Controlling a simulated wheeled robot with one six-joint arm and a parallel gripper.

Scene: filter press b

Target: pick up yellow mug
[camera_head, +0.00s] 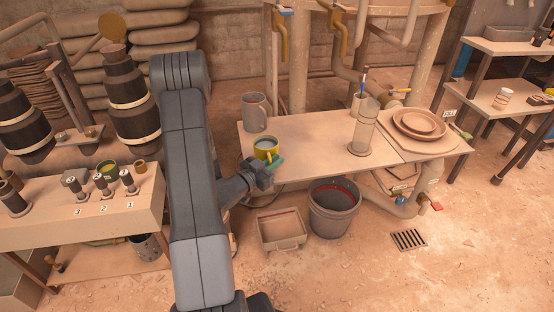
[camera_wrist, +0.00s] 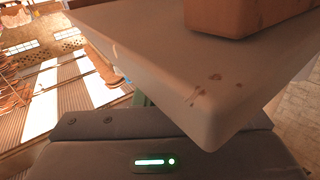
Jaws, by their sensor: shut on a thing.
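The yellow mug (camera_head: 263,147) is upright at the front left of the pale table (camera_head: 315,140), with a pale inside showing. My gripper (camera_head: 273,163) reaches it from the front, with green fingers at the mug's front right side, by its handle. The gripper is shut on the mug. I cannot tell whether the mug's base touches the table. The wrist view is mostly filled by a pale slab (camera_wrist: 210,90) with a rounded corner close to the gripper body; the mug cannot be made out there.
A grey jug (camera_head: 254,112) stands behind the mug. A clear cylinder (camera_head: 363,132) and stacked plates (camera_head: 418,123) stand to the right. A grey bucket (camera_head: 335,215) and a pale bin (camera_head: 281,230) are on the floor in front. The table's middle is clear.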

